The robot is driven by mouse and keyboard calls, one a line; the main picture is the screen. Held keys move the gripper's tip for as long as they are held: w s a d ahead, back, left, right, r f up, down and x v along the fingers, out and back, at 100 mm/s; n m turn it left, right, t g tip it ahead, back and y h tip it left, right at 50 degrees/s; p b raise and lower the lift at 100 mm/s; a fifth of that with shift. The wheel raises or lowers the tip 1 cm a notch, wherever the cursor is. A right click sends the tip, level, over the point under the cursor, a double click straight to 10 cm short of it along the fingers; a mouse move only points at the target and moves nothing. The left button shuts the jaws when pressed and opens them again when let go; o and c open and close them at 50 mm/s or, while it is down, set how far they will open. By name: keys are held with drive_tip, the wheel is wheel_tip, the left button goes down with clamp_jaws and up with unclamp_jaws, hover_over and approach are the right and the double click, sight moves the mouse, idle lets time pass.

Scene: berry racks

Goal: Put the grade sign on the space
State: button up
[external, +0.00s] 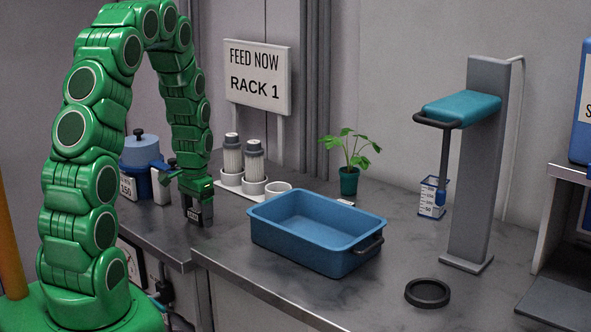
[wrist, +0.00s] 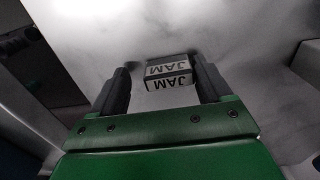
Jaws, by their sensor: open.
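The grade sign (wrist: 169,85) is a small dark-edged block with white faces reading "JAM". It rests on the counter in the wrist view, between the two fingers of my gripper (wrist: 164,80). My gripper is open around it, with a visible gap at the left finger; contact at the right finger is unclear. I cannot tell which spot is the space.
A blue bin (external: 310,247) stands right of my gripper. A grey stand (external: 474,170) and black ring (external: 428,291) are at right.

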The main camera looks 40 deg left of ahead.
sight(197, 212)
wheel_tip(197, 212, up, 12)
drive_tip(key=s+d+r, duration=1)
drive_tip(key=s+d, duration=0.1)
drive_tip(key=d, duration=0.3)
drive_tip(key=s+d+r+g, duration=0.1)
drive_tip(key=s+d, duration=0.3)
drive_tip(key=s, duration=0.4)
drive_tip(key=s+d+r, duration=0.2)
drive_tip(key=s+d, duration=0.2)
drive_tip(key=s, duration=0.5)
drive_tip(key=shift+s+d+r+g, duration=0.25)
drive_tip(key=shift+d+r+g, duration=0.05)
drive_tip(key=shift+r+g, duration=0.1)
